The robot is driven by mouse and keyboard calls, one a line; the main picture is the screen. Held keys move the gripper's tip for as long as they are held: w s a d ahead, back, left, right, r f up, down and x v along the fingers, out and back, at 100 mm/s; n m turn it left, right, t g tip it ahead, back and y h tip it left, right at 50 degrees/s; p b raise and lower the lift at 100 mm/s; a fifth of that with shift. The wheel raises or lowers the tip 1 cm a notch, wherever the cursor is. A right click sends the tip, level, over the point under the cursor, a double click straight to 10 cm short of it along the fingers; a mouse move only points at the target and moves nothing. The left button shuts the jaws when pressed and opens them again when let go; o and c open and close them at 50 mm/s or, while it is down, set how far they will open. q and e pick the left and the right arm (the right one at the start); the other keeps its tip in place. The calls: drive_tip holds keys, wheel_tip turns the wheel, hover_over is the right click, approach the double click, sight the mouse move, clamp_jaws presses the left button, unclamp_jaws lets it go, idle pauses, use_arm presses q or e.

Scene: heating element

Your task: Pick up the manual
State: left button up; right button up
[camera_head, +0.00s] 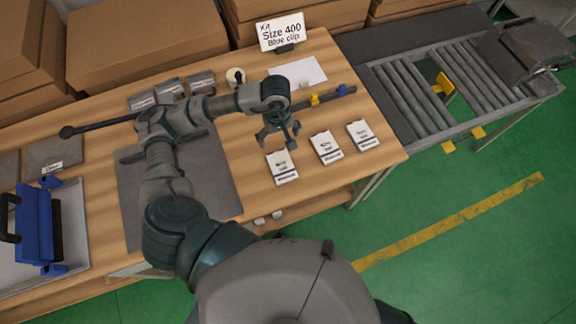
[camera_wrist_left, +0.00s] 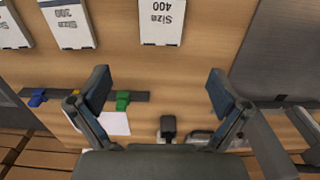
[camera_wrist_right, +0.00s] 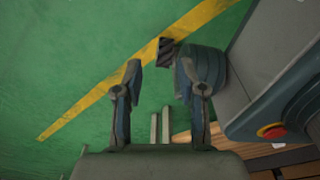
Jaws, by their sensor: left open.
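Three white manuals lie in a row near the right front of the wooden table: a left one (camera_head: 282,168), a middle one (camera_head: 326,147) and a right one (camera_head: 362,135). In the left wrist view the manual marked Size 400 (camera_wrist_left: 162,22) lies at the top, with another manual (camera_wrist_left: 70,22) beside it. My left gripper (camera_head: 278,137) is open and empty, above the table just behind the left manual. Its two fingers (camera_wrist_left: 157,88) are apart over bare wood. My right gripper (camera_wrist_right: 157,75) is open and empty over the green floor.
A sign (camera_head: 281,31) reads Kit Size 400 Blue clip. A rail with a yellow clip (camera_head: 314,100) and blue clip (camera_head: 341,90) lies behind the manuals. A dark mat (camera_head: 215,185) lies left of them. A roller conveyor (camera_head: 420,100) stands right. Cardboard boxes (camera_head: 145,42) line the back.

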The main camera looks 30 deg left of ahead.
use_arm(q)
hover_over(280, 161)
wheel_tip(280, 161, down, 9)
drive_tip(key=shift+w, duration=0.1)
drive_tip(key=shift+f+p, duration=0.65)
drive_tip(key=shift+f, duration=2.45)
drive_tip(key=c, duration=1.2)
drive_tip(key=shift+o, duration=0.2)
use_arm(e)
drive_tip(key=shift+s+d+r, duration=0.25)
drive_tip(key=shift+s+r, duration=0.15)
drive_tip(key=shift+s, duration=0.25)
use_arm(q)
drive_tip(key=shift+r, duration=0.15)
